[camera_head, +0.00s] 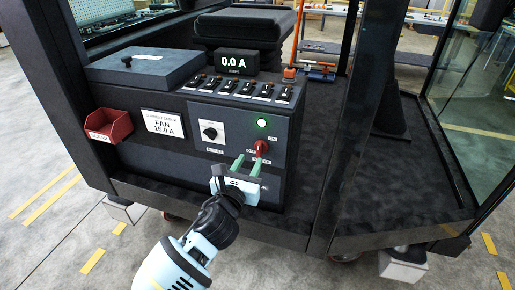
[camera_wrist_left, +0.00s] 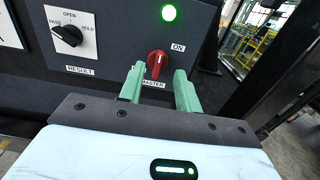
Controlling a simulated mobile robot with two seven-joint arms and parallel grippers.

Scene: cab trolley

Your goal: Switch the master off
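The red master switch (camera_head: 261,147) is a rotary knob on the dark front panel of the console. It also shows in the left wrist view (camera_wrist_left: 157,64), its grip bar close to upright, with the ON label at its upper right and the MASTER label below. The green lamp (camera_head: 262,123) above it is lit. My left gripper (camera_head: 247,164) is open, with its green fingers pointing at the panel just below the knob. In the left wrist view the fingertips (camera_wrist_left: 158,79) lie either side of the knob's lower part; contact cannot be told. My right gripper is not in view.
A selector knob (camera_head: 210,132) on a white plate sits left of the switch. A row of small toggles (camera_head: 246,89) and a display (camera_head: 238,62) reading 0.0 A are above. A red bin (camera_head: 108,126) projects at the left. A dark post (camera_head: 352,120) stands at the right.

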